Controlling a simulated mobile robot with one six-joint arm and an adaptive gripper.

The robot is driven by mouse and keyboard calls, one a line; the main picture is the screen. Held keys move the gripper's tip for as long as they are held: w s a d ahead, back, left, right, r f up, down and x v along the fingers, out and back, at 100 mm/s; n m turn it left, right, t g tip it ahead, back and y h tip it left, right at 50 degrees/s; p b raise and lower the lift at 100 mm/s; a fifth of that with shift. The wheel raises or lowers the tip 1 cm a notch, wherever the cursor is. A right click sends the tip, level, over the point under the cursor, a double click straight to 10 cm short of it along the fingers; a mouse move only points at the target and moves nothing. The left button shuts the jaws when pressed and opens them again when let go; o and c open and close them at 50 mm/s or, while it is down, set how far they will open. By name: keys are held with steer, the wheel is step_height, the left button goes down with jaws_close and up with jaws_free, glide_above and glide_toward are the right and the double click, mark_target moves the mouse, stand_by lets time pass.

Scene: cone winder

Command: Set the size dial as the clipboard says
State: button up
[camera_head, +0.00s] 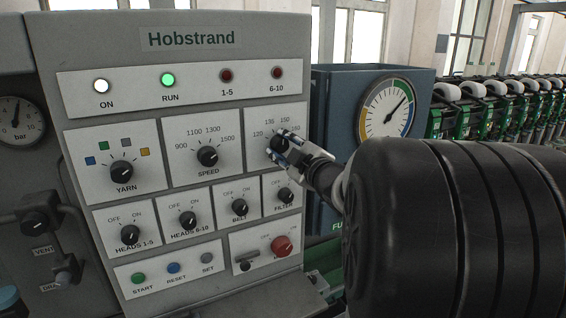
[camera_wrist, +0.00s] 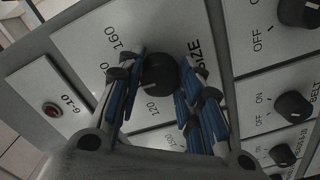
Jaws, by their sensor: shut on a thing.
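The size dial (camera_wrist: 158,72) is a round black knob on a light plate, with SIZE and numbers such as 120 and 160 printed around it in the wrist view. In the head view the dial (camera_head: 277,143) is partly hidden by my fingers, at the right end of the dial row. My gripper (camera_head: 280,146) is shut on the dial, with one blue-padded finger on either side of it. I cannot tell for sure which number the pointer is at. No clipboard shows in either view.
The speed dial (camera_head: 208,156) is left of the size plate, and the filter dial (camera_head: 286,194) is just below it. A red knob (camera_head: 281,246) sits lower down. A blue box with a round gauge (camera_head: 387,108) stands to the right, behind my arm.

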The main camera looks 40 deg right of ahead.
steer(key=n+b, duration=0.4)
steer(key=shift+n, duration=0.4)
steer(key=shift+r, duration=0.1)
steer(key=o, duration=1.1)
steer(key=v, duration=0.7)
steer(key=shift+s, duration=0.3)
